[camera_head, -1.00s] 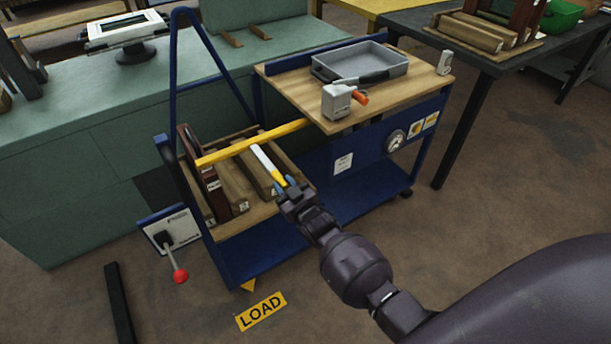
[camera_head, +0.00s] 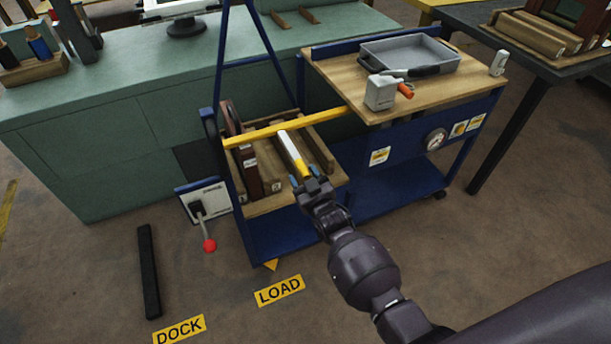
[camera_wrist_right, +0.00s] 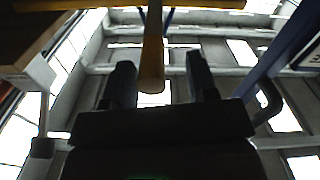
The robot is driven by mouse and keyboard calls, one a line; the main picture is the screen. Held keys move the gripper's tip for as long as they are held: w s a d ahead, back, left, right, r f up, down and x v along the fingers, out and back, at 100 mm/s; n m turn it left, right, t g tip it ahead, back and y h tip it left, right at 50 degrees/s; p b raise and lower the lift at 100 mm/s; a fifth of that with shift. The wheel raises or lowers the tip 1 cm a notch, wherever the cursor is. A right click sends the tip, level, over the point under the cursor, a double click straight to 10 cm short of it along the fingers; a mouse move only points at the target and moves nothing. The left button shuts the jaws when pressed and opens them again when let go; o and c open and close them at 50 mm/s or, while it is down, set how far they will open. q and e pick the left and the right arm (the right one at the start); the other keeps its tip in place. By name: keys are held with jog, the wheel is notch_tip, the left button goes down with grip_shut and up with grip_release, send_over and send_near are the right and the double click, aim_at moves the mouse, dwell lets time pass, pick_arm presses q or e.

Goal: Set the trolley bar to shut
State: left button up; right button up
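The yellow trolley bar (camera_head: 285,128) lies across the open left bay of the blue trolley, from its left post to the wooden top. A white and yellow handle-like stick (camera_head: 293,153) points from near the bar toward my right gripper (camera_head: 314,178); whether it joins the bar is unclear. In the right wrist view, a yellowish stick end (camera_wrist_right: 152,70) shows between the spread fingers of the right gripper (camera_wrist_right: 161,82), with gaps on both sides. The bar also crosses the top of that view. My left gripper is out of view.
A grey tray (camera_head: 410,55) and a small grey box with an orange part (camera_head: 381,92) sit on the trolley top. A red-knobbed lever (camera_head: 209,245) is by the left post. A dark bar (camera_head: 148,270) lies on the floor. A green bench stands behind.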

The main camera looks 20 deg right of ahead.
jog(key=shift+s+d, duration=0.1)
jog(key=shift+d, duration=0.05)
jog(key=shift+s, duration=0.3)
jog(key=s+p, duration=0.2)
jog(key=s, duration=0.8)
jog(key=shift+d, duration=0.35)
